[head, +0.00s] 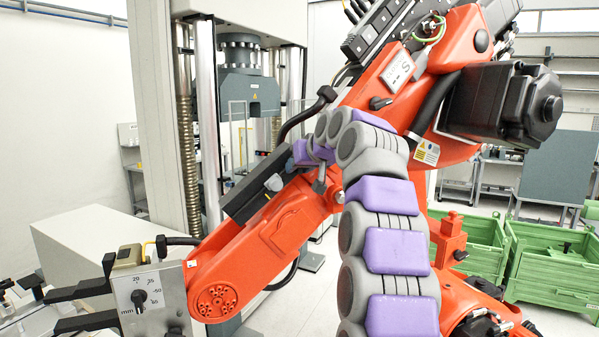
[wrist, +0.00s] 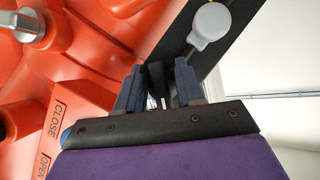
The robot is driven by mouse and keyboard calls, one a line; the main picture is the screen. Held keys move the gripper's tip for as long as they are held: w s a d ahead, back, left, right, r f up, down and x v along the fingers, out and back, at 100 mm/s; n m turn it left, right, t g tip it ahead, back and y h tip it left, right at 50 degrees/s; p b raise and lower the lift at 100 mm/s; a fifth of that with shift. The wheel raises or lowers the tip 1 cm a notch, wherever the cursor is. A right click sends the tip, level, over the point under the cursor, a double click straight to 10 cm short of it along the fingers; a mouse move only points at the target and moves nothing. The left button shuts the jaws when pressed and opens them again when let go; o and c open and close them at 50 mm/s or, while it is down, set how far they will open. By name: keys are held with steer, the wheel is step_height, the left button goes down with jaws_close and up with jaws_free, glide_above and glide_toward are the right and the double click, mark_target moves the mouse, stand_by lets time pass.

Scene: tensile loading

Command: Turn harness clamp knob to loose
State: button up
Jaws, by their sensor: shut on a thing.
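In the wrist view, the two blue-grey fingers of my gripper (wrist: 158,88) are shut on a narrow black piece (wrist: 156,74), which appears to be the harness clamp knob. Its lower part is hidden between the fingers, and its turn position cannot be read. In the head view, the purple end of my arm reaches the orange robot arm (head: 290,225) beside its black harness rail (head: 258,188). The fingertips and the knob are hard to make out there.
A pale grey round-ended lever (wrist: 209,24) lies just beyond the fingers. A silver knob (wrist: 18,22) and a CLOSE/OPEN label (wrist: 53,137) are on the orange body at left. The testing machine column (head: 152,110) stands behind; green crates (head: 555,265) stand at right.

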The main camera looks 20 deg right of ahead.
steer(key=n+h+b, duration=0.2)
steer(key=n+h, duration=0.1)
steer(key=shift+d+f, duration=0.1)
steer(key=shift+f, duration=0.05)
steer(key=shift+n+h, duration=0.6)
steer(key=shift+r, duration=0.2)
steer(key=o, duration=0.6)
steer(key=shift+o, duration=0.3)
steer(key=shift+w, duration=0.2)
steer(key=v, duration=1.7)
steer(key=shift+s+a+f, duration=0.15)
steer(key=shift+a+f, duration=0.1)
